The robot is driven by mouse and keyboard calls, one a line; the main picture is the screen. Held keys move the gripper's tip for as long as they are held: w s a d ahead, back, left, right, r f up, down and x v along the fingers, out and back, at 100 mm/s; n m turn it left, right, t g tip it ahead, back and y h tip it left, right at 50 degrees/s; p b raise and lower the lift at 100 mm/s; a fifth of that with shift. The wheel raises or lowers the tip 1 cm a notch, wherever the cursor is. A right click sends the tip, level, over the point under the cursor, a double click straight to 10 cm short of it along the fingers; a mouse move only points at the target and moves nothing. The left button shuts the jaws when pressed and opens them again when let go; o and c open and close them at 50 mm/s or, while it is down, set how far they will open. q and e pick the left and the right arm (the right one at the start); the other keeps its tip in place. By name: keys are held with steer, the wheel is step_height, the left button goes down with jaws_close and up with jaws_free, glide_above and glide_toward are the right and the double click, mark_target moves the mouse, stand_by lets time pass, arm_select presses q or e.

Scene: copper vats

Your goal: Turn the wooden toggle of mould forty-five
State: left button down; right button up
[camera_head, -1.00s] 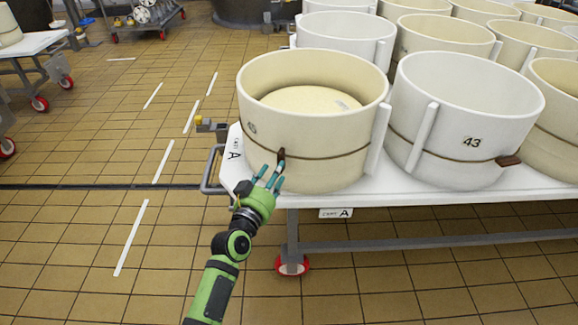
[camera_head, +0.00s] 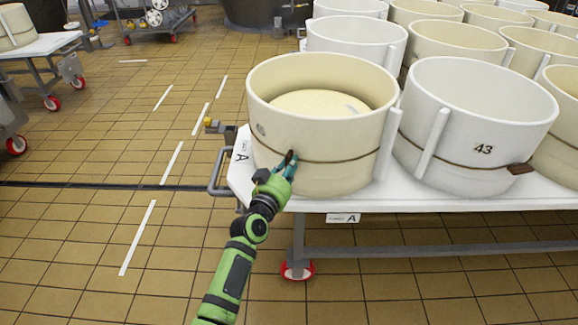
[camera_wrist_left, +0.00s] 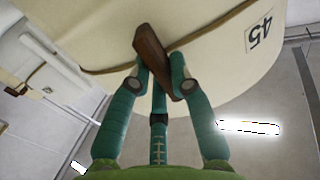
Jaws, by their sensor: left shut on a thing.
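Mould forty-five (camera_head: 330,172) is a cream round tub with a dark cord around it, at the near left corner of the white cart. Its number label (camera_wrist_left: 259,34) shows in the left wrist view. The brown wooden toggle (camera_wrist_left: 152,58) sits on the cord at the mould's near side; it also shows in the head view (camera_head: 289,157). In the wrist view the toggle is tilted. My left gripper (camera_head: 287,165) has its teal fingers shut on the toggle, beside the mould wall. My right gripper is not in view.
A white mould marked 43 (camera_head: 470,115) with its own toggle (camera_head: 521,169) stands to the right. More moulds stand behind on the white cart (camera_head: 420,197). A cart handle (camera_head: 216,178) juts out at the left. Tiled floor left of it is mostly clear.

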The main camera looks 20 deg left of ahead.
arm_select(q)
steer(key=shift+n, duration=0.3)
steer(key=shift+r+n+p, duration=0.1)
steer(key=shift+n+p, duration=0.2)
steer(key=shift+n, duration=0.2)
steer(key=n+p, duration=0.1)
steer(key=n, duration=0.3)
steer(key=shift+a, duration=0.15)
steer(key=n, duration=0.3)
steer(key=shift+a, duration=0.1)
steer(key=shift+n+p, duration=0.3)
steer(key=shift+n, duration=0.7)
steer(key=n, duration=0.2)
steer(key=shift+a+n, duration=0.1)
steer(key=shift+n, duration=0.3)
steer(key=n, duration=0.4)
steer(key=shift+w+a, duration=0.1)
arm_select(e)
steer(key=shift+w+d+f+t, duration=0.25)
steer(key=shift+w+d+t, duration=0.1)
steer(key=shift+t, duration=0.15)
arm_select(q)
steer(key=shift+n, duration=0.4)
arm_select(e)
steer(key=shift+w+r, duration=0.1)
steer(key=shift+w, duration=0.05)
